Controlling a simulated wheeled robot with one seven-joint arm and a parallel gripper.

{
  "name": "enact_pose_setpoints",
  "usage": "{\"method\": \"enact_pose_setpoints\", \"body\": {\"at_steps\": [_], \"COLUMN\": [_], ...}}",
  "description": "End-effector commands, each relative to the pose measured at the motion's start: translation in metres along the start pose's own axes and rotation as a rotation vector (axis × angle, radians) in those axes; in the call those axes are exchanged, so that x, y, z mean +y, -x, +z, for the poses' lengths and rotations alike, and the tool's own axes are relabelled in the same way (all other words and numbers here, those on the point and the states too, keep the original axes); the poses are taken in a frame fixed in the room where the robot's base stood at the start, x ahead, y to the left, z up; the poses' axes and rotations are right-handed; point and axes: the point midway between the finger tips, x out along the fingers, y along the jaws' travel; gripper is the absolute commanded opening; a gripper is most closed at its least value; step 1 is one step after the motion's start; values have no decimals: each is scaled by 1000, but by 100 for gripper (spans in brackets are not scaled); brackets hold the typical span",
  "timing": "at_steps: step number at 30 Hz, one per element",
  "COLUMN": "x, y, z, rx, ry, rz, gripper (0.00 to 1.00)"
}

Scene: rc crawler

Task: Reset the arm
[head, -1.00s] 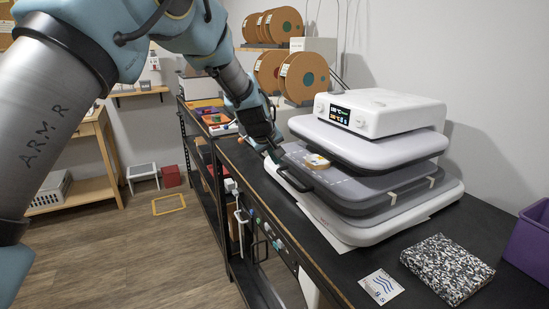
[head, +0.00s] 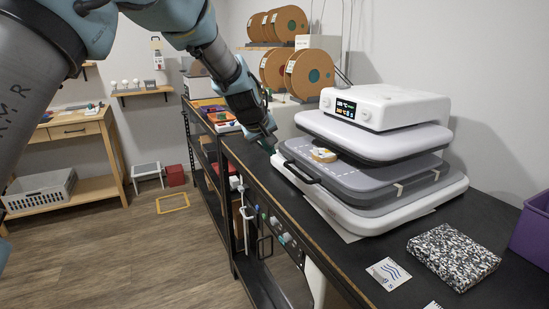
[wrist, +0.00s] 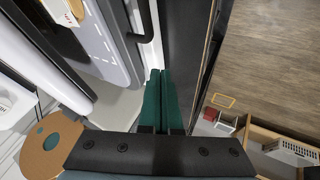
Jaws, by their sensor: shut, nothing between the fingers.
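My gripper (head: 268,146) is at the far left corner of the white and grey press (head: 385,140), above the black bench top near its front edge. In the wrist view its green fingers (wrist: 163,100) lie side by side, shut and empty. The press handle (head: 302,173) is close to the right of the fingers, and I see no contact. A small orange and white piece (head: 324,155) lies on the press's grey middle plate.
A speckled slab (head: 453,257), a white card with blue waves (head: 388,273) and a purple bin (head: 533,232) are on the bench's near right. Large spools (head: 308,75) stand behind the press. The floor (head: 160,250) left of the bench is mostly clear.

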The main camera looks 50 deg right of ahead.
Motion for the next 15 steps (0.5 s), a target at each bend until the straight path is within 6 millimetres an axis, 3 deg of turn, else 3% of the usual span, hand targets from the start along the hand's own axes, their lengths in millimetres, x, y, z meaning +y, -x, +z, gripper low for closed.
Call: {"method": "enact_pose_setpoints", "body": {"at_steps": [9,15], "x": [-2,-3], "y": [54,69], "z": [-1,-1], "rx": [3,1], "ry": [2,3], "rz": [-1,-3], "gripper": [0,0]}}
